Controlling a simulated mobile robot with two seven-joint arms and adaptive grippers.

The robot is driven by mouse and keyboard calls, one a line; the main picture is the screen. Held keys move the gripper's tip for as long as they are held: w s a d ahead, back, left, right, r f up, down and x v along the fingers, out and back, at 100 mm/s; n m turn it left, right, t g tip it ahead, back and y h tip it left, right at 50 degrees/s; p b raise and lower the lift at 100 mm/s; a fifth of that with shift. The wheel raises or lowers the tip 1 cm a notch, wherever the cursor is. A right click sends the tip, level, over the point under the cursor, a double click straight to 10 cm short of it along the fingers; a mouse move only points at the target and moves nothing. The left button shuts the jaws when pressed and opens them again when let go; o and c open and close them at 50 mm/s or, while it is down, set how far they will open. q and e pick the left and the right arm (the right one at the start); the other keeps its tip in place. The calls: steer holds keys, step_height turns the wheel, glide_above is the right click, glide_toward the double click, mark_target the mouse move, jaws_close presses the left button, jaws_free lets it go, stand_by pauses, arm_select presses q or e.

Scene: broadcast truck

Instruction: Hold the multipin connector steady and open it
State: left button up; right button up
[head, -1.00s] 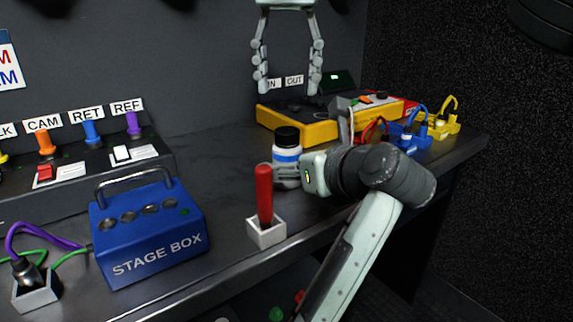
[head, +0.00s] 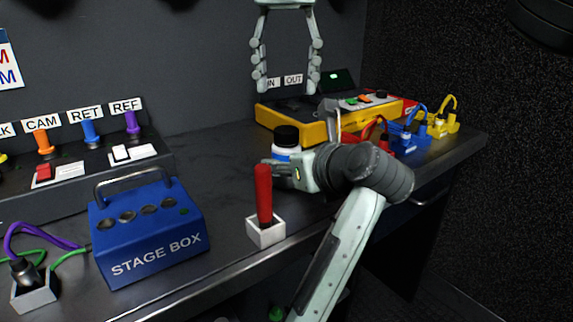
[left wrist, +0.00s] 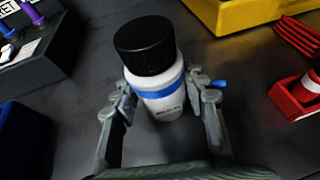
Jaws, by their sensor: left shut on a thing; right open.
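The multipin connector appears as an upright white bottle-shaped cylinder (head: 284,153) with a black cap and blue band. It stands on the dark bench and fills the middle of the left wrist view (left wrist: 157,90). My left gripper (head: 280,172) is shut on its body below the cap, with one finger on each side in the left wrist view (left wrist: 164,98). The gripper and arm hide its lower part in the head view. My right gripper (head: 286,85) is open and empty, fingers pointing down, above and behind the connector in the picture.
A red handle (head: 263,195) in a white base stands close in front of the connector. A blue stage box (head: 150,240) is at left. A yellow-sided console (head: 290,125) is behind, with blue (head: 408,140) and yellow (head: 440,125) cabled units at right.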

mark_target(287, 129)
arm_select(q)
jaws_close()
arm_select(e)
steer(key=m, duration=0.5)
steer(key=shift+m, duration=0.3)
steer(key=m, duration=1.4)
steer(key=shift+m, duration=0.3)
steer(key=m, duration=1.6)
steer(key=shift+m, duration=0.4)
steer(key=m, duration=1.2)
steer(key=shift+f+m, duration=0.3)
steer(key=shift+f, duration=0.25)
step_height(287, 129, down, 7)
steer(key=shift+r, duration=0.1)
